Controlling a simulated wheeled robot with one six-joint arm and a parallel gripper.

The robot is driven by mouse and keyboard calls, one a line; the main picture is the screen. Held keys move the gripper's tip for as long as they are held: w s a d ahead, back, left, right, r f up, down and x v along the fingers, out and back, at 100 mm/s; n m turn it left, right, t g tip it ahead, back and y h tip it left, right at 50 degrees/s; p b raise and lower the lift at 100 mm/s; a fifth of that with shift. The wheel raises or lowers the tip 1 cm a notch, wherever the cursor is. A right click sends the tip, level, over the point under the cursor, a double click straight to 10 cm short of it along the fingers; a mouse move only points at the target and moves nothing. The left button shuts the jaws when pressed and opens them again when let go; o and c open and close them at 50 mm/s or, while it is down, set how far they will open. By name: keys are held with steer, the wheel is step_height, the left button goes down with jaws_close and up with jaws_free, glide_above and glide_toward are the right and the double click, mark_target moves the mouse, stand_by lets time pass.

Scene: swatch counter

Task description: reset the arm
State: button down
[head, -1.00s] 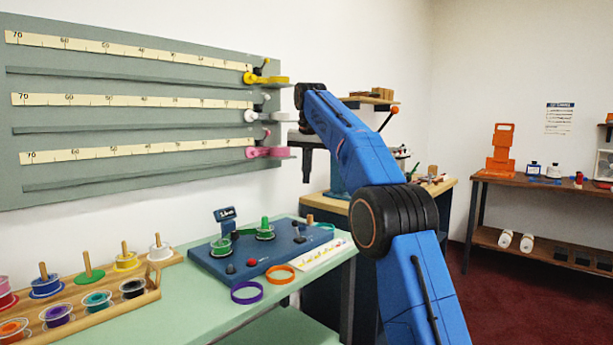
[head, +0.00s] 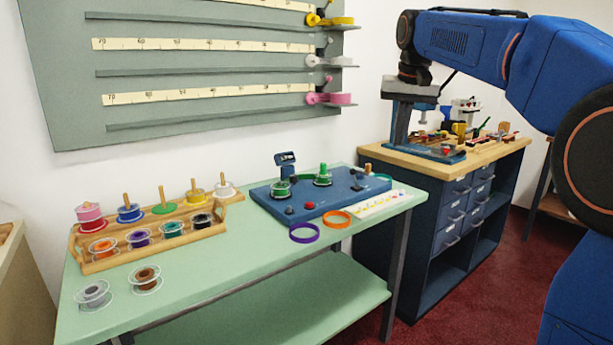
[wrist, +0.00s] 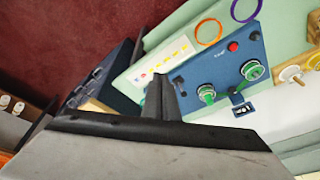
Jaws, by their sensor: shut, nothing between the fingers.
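My blue arm (head: 463,47) reaches across the upper right of the head view, and its dark wrist end (head: 409,66) shows in front of the press on the wooden bench. The fingers cannot be made out in the head view. In the wrist view, my gripper (wrist: 160,84) shows as dark fingers close together, shut with nothing between them. The blue board (wrist: 222,75) with green spools appears beyond the fingers. I see no contact with it.
The green counter (head: 225,290) holds the blue board (head: 330,201), a wooden spool rack (head: 100,266), an orange ring (head: 337,220) and a purple ring (head: 304,233). A wall panel (head: 60,90) carries rulers. The wooden bench (head: 480,158) stands right. Red floor is open between furniture.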

steer(key=s+d+f, duration=0.1)
steer(key=s+f, duration=0.9)
steer(key=s, duration=0.3)
steer(key=s+d+f+n+t, duration=0.1)
steer(key=s+d+f, duration=0.1)
steer(key=s+f, duration=0.8)
steer(key=s+d+f+n, duration=0.1)
steer(key=s+f, duration=1)
steer(key=s, duration=0.6)
steer(key=shift+d+t, duration=0.25)
steer(key=shift+t, duration=0.05)
